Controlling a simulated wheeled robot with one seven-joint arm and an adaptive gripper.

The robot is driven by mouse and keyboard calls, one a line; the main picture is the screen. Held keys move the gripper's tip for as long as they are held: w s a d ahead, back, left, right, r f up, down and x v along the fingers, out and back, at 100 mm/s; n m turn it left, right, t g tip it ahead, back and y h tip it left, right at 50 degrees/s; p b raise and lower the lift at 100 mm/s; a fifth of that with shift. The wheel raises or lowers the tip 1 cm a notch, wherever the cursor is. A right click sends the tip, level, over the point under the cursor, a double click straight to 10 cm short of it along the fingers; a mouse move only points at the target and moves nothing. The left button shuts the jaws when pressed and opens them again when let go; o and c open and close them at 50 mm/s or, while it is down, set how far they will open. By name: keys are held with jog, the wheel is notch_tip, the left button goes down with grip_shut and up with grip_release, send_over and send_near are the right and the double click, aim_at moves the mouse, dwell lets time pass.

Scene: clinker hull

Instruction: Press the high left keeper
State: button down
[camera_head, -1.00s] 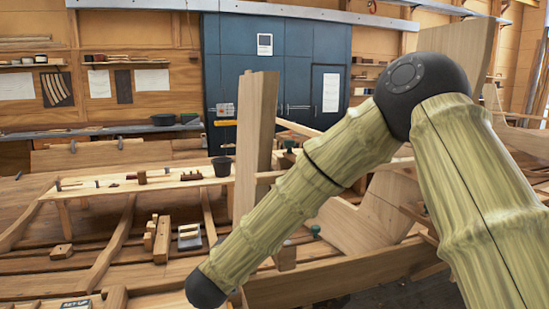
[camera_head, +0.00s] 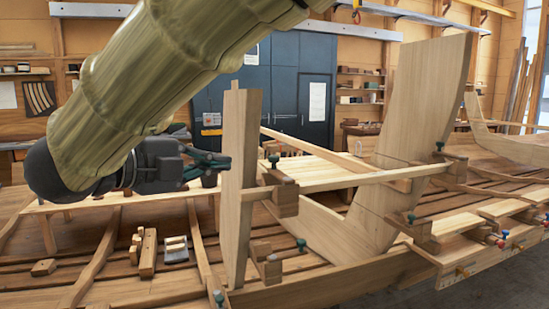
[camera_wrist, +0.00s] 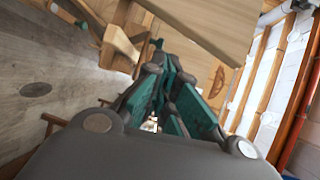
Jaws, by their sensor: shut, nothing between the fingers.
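The high left keeper (camera_head: 284,195) is a brown wooden block with a green knob (camera_head: 273,160), beside the upper part of the left upright board (camera_head: 240,190). My gripper (camera_head: 226,161) is shut and empty, with dark teal fingers. In the head view it is at about knob height, left of the board, which lies between it and the keeper in the picture; I cannot tell whether it touches the board. In the wrist view my fingers (camera_wrist: 175,95) point toward pale wood (camera_wrist: 210,25); I cannot make out the keeper there.
A second high keeper (camera_head: 452,168) is on the right upright board (camera_head: 425,105). A long batten (camera_head: 350,181) runs between the boards. Lower keepers (camera_head: 269,265) (camera_head: 420,230) sit near the hull planking. Small wooden blocks (camera_head: 148,252) lie at left.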

jog(key=shift+s+r, duration=0.35)
jog(key=shift+s, duration=0.45)
jog(key=shift+w, duration=0.1)
jog(key=p+x, duration=0.6)
jog(key=x, duration=0.6)
jog(key=shift+w+d+p, duration=0.15)
jog(key=shift+d+p, duration=0.25)
jog(key=shift+w+d+f, duration=0.15)
jog(key=shift+w+d, duration=0.2)
jog(key=shift+w+f, duration=0.15)
